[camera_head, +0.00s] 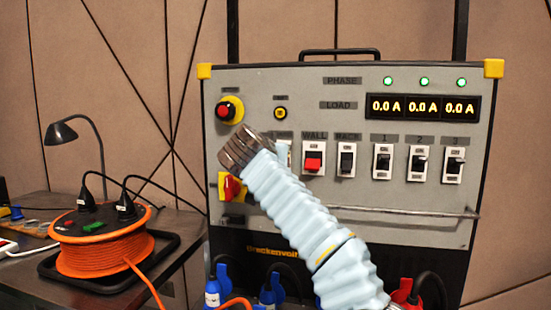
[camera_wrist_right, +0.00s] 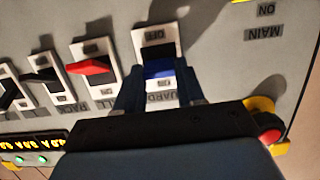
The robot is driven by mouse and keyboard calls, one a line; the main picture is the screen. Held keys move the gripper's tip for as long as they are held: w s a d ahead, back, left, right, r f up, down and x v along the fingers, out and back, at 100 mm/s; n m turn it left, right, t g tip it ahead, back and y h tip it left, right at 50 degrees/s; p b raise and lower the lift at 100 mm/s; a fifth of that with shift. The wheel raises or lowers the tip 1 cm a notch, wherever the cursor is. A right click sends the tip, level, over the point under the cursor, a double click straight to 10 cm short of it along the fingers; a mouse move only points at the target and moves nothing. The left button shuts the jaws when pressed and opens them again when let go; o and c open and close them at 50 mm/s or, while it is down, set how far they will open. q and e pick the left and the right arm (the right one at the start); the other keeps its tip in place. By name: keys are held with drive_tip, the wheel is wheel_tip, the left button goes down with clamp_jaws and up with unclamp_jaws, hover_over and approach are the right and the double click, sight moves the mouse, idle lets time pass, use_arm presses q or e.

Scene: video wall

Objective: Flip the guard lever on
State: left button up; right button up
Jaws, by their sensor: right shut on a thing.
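The guard lever (camera_wrist_right: 158,71) is a blue toggle on a white plate, seen upside down in the right wrist view. A black slot shows on its OFF-label side; the blue part lies toward the ON-label side. My right gripper (camera_wrist_right: 159,82) has one dark finger on each side of the lever and is shut on it. In the head view, my right arm in its pale blue sleeve reaches up from the lower right to the dark gripper (camera_head: 243,150) at the panel. The arm hides most of the guard switch there; only a strip of its plate (camera_head: 284,153) shows. My left gripper is out of view.
Beside the guard switch are the red wall lever (camera_head: 314,162), the black rack lever (camera_head: 347,161) and three numbered switches. A red knob (camera_head: 224,111) and a red-yellow rotary switch (camera_head: 230,187) are to the left. A bar (camera_head: 420,213) crosses the panel below. An orange cable reel (camera_head: 105,255) stands left.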

idle(0.4)
drive_tip(key=o, duration=1)
drive_tip(key=shift+o, duration=0.2)
drive_tip(key=shift+s, duration=0.1)
drive_tip(key=b+v, duration=0.1)
drive_tip(key=v, duration=1.2)
drive_tip(key=shift+s+b, duration=0.3)
drive_tip(key=shift+a, duration=0.1)
